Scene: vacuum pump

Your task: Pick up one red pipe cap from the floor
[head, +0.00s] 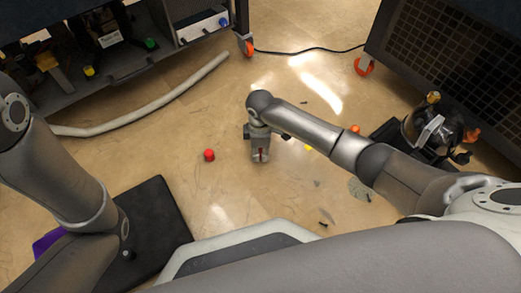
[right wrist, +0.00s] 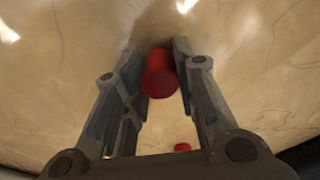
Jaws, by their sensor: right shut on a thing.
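My right gripper (head: 260,156) points down near the floor in the middle of the head view. In the right wrist view its two fingers (right wrist: 160,65) are shut on a red pipe cap (right wrist: 159,78); in the head view only a thin strip of red shows at the fingers. I cannot tell whether the held cap touches the floor. Another red cap (head: 209,155) stands on the floor to the left of the gripper. My left gripper is out of view.
A grey hose (head: 150,113) lies on the floor at the left, by a cart (head: 125,65). A dark grille cabinet (head: 450,60) and a pump-like machine (head: 430,130) stand at the right. Small yellow (head: 308,147) and orange (head: 354,129) pieces lie right of the gripper.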

